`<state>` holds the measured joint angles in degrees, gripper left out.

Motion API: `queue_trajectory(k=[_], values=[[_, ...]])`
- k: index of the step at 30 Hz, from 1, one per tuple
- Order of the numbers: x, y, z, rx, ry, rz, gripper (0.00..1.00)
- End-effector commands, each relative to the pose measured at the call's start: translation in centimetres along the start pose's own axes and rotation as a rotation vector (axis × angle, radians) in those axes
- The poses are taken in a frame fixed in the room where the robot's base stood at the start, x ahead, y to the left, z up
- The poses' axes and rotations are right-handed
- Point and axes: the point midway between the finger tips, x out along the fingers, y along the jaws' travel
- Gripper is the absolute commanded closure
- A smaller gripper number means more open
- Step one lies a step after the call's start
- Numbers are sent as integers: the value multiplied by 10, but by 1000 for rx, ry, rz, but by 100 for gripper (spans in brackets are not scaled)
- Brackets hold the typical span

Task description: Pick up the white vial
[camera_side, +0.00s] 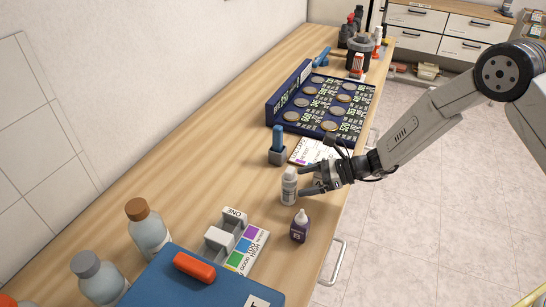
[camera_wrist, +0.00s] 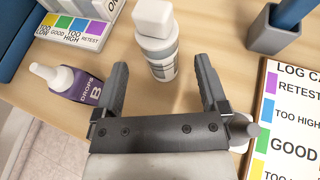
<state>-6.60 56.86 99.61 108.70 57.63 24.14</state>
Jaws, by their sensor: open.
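The white vial (camera_side: 289,187) stands upright on the wooden bench, with a white cap and a grey-and-white label. It also shows in the wrist view (camera_wrist: 158,50), at the top centre. My gripper (camera_side: 303,181) is open, and its two fingers point at the vial from the right in the side view. In the wrist view my gripper (camera_wrist: 160,66) has one fingertip on each side of the vial's lower part, with gaps visible on both sides. Nothing is held.
A purple dropper bottle (camera_side: 299,228) marked B stands close to the vial. A grey holder with a blue stick (camera_side: 278,148) and a log card (camera_wrist: 290,120) lie on the other side. A colour chart block (camera_side: 240,240) is nearby. The bench edge is close.

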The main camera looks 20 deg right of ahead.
Motion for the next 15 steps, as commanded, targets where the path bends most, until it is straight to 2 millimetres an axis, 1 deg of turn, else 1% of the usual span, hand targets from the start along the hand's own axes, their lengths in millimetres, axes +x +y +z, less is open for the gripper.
queue_trajectory(k=[3, 9, 15], values=[[14, 1, 0, -1, 1, 3, 7], [36, 1, 0, 0, 1, 3, 7], [43, 0, 0, 1, 2, 2, 7]])
